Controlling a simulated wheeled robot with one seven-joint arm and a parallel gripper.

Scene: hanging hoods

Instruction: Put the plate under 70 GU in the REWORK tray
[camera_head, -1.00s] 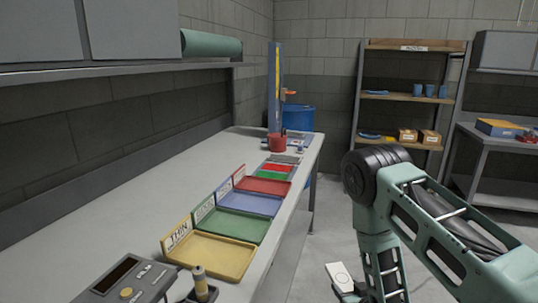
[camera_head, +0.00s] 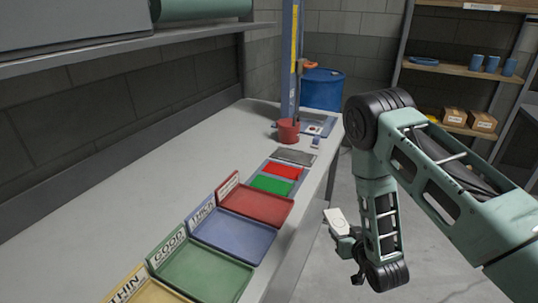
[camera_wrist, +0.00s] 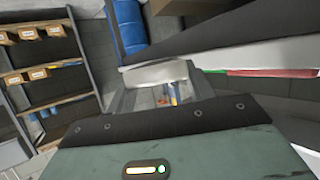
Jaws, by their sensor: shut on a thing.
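My gripper (camera_head: 345,236) is beside the bench's right edge, above the floor, shut on a small white device (camera_head: 336,220). The device also shows in the wrist view (camera_wrist: 156,73). On the bench, a red plate (camera_head: 282,171) and a green plate (camera_head: 272,185) lie on a blue-grey strip, with a grey plate (camera_head: 294,157) behind them. No gloss reading is legible. The red tray (camera_head: 256,205) has a back label too small to read; I cannot confirm it as REWORK. My gripper is apart from the plates and trays.
The blue tray (camera_head: 235,236), green GOOD tray (camera_head: 205,274) and yellow THIN tray (camera_head: 150,294) line the bench's front. A red pot (camera_head: 288,131) stands by a tall blue post (camera_head: 289,60). Shelves (camera_head: 455,70) stand behind my arm. The bench's left part is clear.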

